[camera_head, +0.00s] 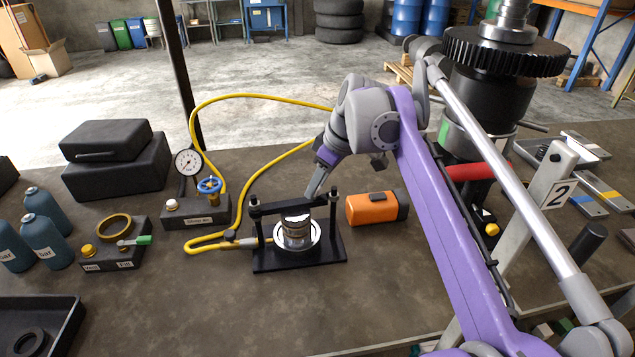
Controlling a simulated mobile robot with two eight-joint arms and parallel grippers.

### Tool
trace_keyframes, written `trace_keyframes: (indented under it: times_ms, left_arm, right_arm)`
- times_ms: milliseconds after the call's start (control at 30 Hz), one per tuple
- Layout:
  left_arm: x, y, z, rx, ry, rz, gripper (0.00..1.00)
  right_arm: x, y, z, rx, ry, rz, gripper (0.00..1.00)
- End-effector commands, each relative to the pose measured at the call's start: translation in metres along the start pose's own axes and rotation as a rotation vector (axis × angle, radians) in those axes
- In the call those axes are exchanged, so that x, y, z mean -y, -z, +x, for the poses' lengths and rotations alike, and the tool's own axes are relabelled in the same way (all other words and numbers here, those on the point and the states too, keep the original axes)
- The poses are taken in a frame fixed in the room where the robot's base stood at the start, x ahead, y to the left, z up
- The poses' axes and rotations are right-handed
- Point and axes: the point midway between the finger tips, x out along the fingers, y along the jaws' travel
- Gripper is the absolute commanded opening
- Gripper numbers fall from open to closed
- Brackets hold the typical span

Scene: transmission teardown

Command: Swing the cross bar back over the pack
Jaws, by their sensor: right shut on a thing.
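The black press frame (265,265) stands on the bench with an upright post at each side. The pack (296,232), a short metal stack with a bright ring at its base, sits between the posts. The dark cross bar (278,207) runs from the left post to the right post, above the pack in this view. My right gripper (314,190) reaches down from the upper right and is shut on the cross bar, right of its middle. The fingertips are small, and their contact is partly hidden. My left gripper is not in view.
A yellow hose (262,98) loops around the frame's left and back. A gauge block (190,213) stands left, an orange box (371,208) right. Blue bottles (40,245) and a vent block (112,255) are farther left. A large gear shaft (495,85) stands right.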

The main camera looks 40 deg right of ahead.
Motion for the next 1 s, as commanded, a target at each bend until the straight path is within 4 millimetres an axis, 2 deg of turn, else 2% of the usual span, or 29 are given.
trace_keyframes:
  times_ms: [333,567,833,867,1000]
  left_arm:
    - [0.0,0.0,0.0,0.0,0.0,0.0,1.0]
    - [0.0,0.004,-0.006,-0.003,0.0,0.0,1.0]
    - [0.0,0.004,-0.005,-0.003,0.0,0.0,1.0]
    - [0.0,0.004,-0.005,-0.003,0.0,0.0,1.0]
    - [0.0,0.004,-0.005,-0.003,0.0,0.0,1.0]
  right_arm:
    - [0.0,0.0,0.0,0.0,-0.001,0.001,0.0]
    - [0.01,-0.007,-0.004,0.0,-0.034,0.081,0.0]
    - [0.011,-0.008,-0.003,0.001,-0.036,0.093,0.0]
    - [0.011,-0.008,-0.003,0.001,-0.036,0.093,0.38]
    - [0.011,-0.008,-0.003,0.001,-0.036,0.092,0.64]
